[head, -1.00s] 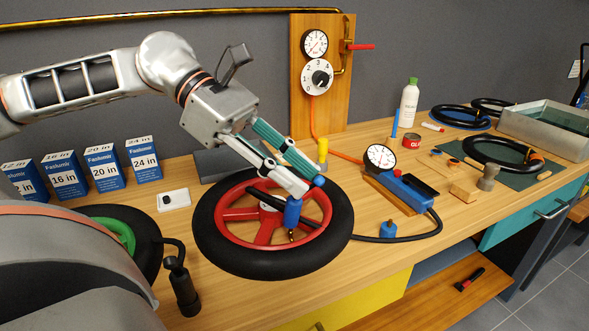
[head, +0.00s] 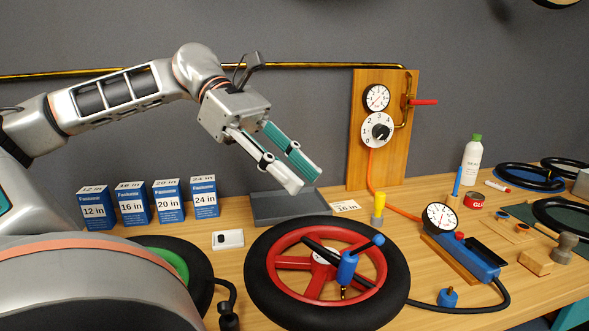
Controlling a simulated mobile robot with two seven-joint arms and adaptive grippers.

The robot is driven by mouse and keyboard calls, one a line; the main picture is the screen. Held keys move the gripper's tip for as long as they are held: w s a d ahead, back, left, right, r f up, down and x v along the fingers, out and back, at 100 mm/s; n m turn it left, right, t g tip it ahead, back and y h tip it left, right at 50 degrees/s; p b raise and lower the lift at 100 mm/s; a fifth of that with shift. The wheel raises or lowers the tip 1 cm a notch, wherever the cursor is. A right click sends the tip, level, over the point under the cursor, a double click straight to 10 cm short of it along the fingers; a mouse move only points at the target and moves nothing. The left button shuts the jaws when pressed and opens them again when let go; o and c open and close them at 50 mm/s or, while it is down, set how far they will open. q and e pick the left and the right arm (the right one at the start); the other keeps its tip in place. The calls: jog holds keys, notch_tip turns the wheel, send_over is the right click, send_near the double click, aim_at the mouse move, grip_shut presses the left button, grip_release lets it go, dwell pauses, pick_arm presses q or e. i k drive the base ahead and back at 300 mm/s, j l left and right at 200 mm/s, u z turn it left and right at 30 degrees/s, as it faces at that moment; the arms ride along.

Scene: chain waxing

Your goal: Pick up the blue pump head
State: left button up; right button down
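The blue pump head (head: 347,267) stands upright over the red-rimmed wheel (head: 262,285), with a brass-coloured tip below it near the rim. A blue ball (head: 378,239) sits up and to its right, on what looks like its lever. A black bar shows to its left; whether it belongs to the head is unclear. My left gripper (head: 304,184) is above and behind the wheel, up and left of the pump head and clear of it. Its fingers are apart with nothing between them. My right gripper is not in view.
A gauge (head: 440,218) on a blue base stands at right, with a black hose (head: 505,295) curving toward the wheel. A small blue piece (head: 447,298) lies by the hose. A yellow-topped post (head: 379,207) and grey tray (head: 287,206) are behind the wheel; blue boxes (head: 132,208) stand left.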

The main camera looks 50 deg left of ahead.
aim_at(347, 266)
jog(key=k+l, duration=0.35)
jog(key=l, duration=0.15)
jog(key=k+l, duration=0.35)
jog(key=l, duration=0.2)
jog(key=k+l, duration=0.35)
jog(key=l, duration=0.15)
